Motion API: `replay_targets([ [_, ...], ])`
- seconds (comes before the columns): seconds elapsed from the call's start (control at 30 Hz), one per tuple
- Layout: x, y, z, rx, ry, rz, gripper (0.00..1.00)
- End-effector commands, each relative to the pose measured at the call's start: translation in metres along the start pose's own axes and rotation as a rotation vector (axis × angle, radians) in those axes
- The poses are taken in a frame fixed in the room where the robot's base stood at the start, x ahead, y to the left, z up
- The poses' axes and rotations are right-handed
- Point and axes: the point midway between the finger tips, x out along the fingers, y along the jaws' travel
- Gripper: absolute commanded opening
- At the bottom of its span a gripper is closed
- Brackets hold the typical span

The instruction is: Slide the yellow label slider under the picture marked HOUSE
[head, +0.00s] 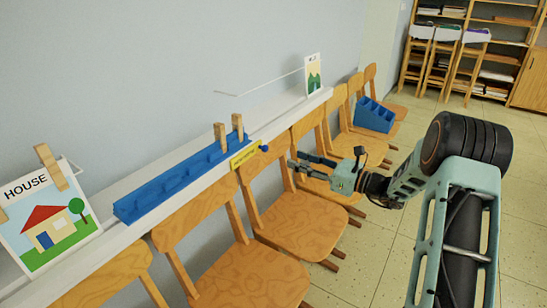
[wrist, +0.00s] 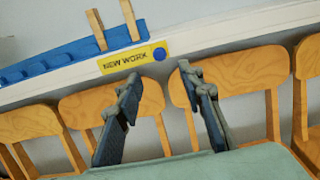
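The yellow label slider (head: 243,156) with a blue round knob (head: 264,148) sits on the front of the white ledge, below the right end of a blue rack. In the wrist view the slider (wrist: 127,61) reads NEW WORK, with its knob (wrist: 159,54) at its right end. The HOUSE picture (head: 45,222) hangs by wooden clips at the far left of the head view. My gripper (head: 291,163) is open and empty, to the right of the slider and apart from it. In the wrist view its fingers (wrist: 158,73) are spread just below the knob.
The blue rack (head: 165,187) with two clothespins stands on the white ledge (head: 112,243). Another picture (head: 313,74) stands at the ledge's far end. Wooden chairs (head: 296,222) line the wall beneath the ledge, one holding a blue bin (head: 374,115).

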Motion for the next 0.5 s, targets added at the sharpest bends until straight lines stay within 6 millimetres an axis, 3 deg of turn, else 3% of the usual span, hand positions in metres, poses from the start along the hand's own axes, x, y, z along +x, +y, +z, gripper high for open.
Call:
replay_targets([
  [0.5,0.086,0.000,-0.001,-0.001,-0.001,0.001,0.35],
])
